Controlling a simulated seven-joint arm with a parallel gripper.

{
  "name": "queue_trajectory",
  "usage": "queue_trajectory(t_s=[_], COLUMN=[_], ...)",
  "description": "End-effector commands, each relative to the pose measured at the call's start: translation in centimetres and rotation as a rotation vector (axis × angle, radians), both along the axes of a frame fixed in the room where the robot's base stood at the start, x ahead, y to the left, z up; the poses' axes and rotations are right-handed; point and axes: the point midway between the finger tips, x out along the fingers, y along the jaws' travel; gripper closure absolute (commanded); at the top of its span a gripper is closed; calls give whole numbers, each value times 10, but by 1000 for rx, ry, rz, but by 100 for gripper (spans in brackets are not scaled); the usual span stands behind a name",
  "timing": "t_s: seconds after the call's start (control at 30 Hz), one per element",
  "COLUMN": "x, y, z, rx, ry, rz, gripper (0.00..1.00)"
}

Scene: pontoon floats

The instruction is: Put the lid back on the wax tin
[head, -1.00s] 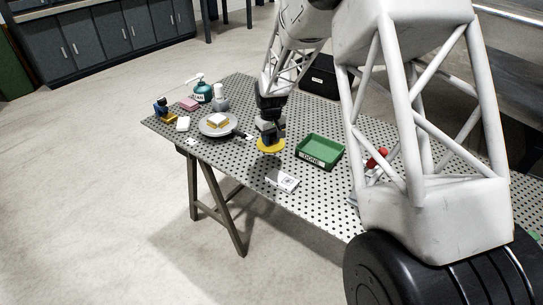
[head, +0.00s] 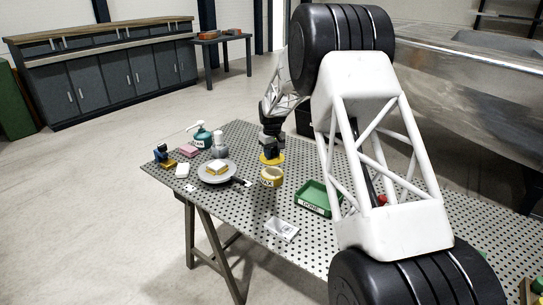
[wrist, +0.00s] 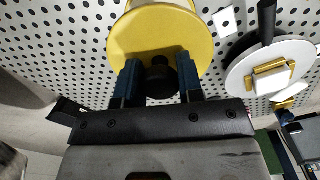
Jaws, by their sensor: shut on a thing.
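My gripper (head: 269,149) is shut on the lid's dark knob (wrist: 160,76). The yellow lid (head: 277,157) hangs below the fingers as a flat disc. In the wrist view the lid (wrist: 158,35) fills the top centre, between and beyond the blue fingers (wrist: 159,72). The wax tin (head: 271,178), a yellow pot with a dark-lettered label, stands open on the perforated table. In the head view the lid is just above and behind the tin's rim, apart from it. In the wrist view the lid hides most of what lies beneath it.
A grey pan (head: 205,178) with a yellow sponge-like block stands left of the tin, its handle pointing toward it. A green tray marked DONE (head: 311,207) is to the right. A white card (head: 282,228) lies in front. Bottles (head: 201,137) stand at the back left.

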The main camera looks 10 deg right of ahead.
Motion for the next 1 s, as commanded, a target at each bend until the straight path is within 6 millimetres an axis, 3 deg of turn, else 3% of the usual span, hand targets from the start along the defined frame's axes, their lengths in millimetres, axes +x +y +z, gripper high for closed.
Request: queue_trajectory(t_s=[0.47,1.0], x=[0,-1], y=[0,0], z=[-6,-39], rx=[0,0], ry=[1,1], rz=[0,0], gripper=[89,89])
